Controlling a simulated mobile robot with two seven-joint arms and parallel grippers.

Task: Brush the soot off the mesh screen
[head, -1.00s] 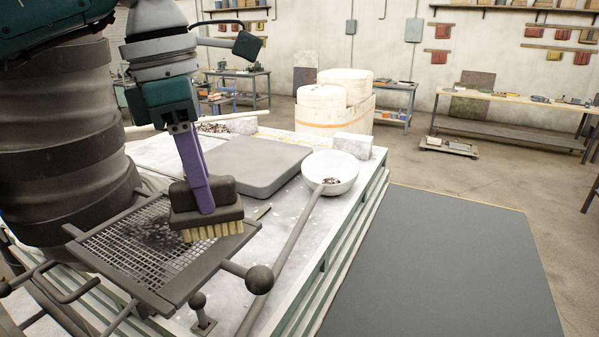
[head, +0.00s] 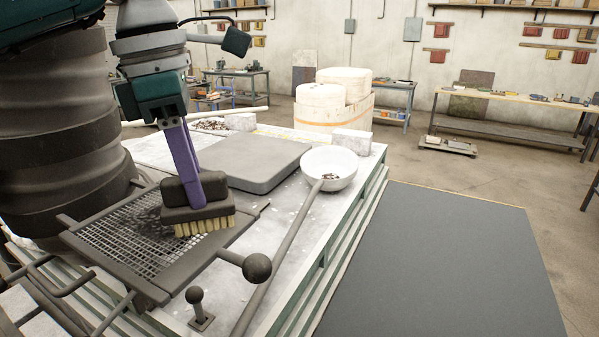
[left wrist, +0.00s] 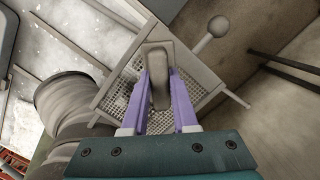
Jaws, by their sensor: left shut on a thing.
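The mesh screen (head: 118,243) is a dark framed grid with a round-knobbed handle, at the lower left of the head view. It also shows in the left wrist view (left wrist: 128,72). My left gripper (head: 190,197), with purple fingers, is shut on the dark block of a brush (head: 204,214) with pale bristles. The bristles are at the screen's right part, and appear to touch it. In the left wrist view the brush block (left wrist: 159,88) sits between the two fingers. A dark patch of soot (head: 150,212) shows on the mesh left of the brush, partly hidden. My right gripper is not in view.
A long-handled white ladle (head: 329,167) with dark bits in its bowl lies right of the screen. A grey slab (head: 250,163) lies behind the brush. A short knobbed lever (head: 198,303) stands near the front. Open floor with a dark mat (head: 440,260) is at the right.

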